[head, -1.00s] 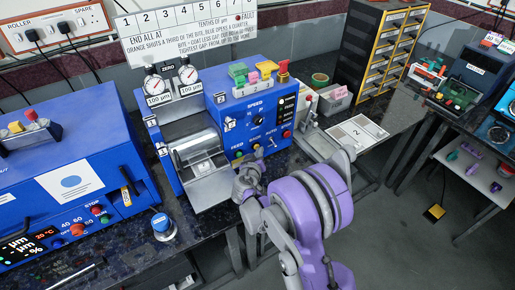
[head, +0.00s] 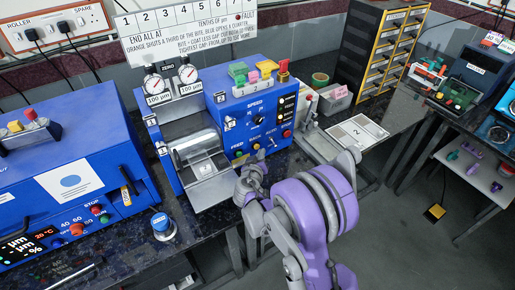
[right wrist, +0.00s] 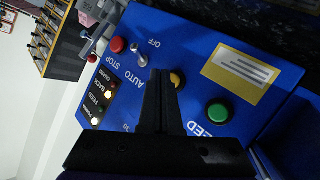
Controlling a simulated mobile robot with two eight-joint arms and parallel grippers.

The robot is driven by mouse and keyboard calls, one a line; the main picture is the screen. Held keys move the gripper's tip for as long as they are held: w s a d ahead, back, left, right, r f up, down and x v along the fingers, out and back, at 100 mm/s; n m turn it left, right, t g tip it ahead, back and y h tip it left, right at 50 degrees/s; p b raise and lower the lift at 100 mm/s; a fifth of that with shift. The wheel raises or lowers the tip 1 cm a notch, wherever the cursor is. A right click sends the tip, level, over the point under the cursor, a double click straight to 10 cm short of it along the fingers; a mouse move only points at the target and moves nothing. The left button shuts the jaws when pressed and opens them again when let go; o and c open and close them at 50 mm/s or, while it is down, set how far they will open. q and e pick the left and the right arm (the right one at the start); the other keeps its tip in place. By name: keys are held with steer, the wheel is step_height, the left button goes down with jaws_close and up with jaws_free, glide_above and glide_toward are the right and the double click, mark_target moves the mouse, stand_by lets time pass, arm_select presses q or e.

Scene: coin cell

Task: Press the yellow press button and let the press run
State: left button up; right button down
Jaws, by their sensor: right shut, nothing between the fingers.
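The blue machine (head: 226,112) stands mid-bench, with two dial gauges and a front button panel. In the right wrist view, the yellow button (right wrist: 177,78) is partly hidden behind my fingers. A green button (right wrist: 217,113) is to its right and a red one (right wrist: 118,44) further left. My right gripper (right wrist: 162,76) is shut and empty, its fingertips overlapping the yellow button's edge in that view. I cannot tell whether they touch it. In the head view, my right gripper (head: 262,166) is low in front of the panel. My left gripper is not in view.
A speed knob (head: 258,120) and lamps sit higher on the panel. A metal roller guard (head: 204,160) is left of it. A blue oven-like box (head: 70,170) stands at the left. A white sheet marked 2 (head: 357,132) lies to the right, near a shelf rack (head: 375,50).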

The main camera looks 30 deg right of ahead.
steer(key=shift+s, duration=0.15)
steer(key=s, duration=0.5)
steer(key=shift+d+b, duration=0.25)
steer(key=shift+b, duration=0.15)
stand_by(0.7)
steer(key=s+a+r+n+g+y, duration=0.1)
steer(key=s+a+g+y, duration=0.2)
steer(key=s+a, duration=0.4)
steer(key=s+a+r+n+g+y, duration=0.1)
steer(key=s+a+g+y, duration=0.2)
steer(key=s, duration=1.6)
steer(key=a+y, duration=0.3)
steer(key=a, duration=0.1)
steer(key=shift+s+a+r, duration=0.15)
steer(key=shift+s+r, duration=0.15)
steer(key=shift+s, duration=0.05)
stand_by(2.7)
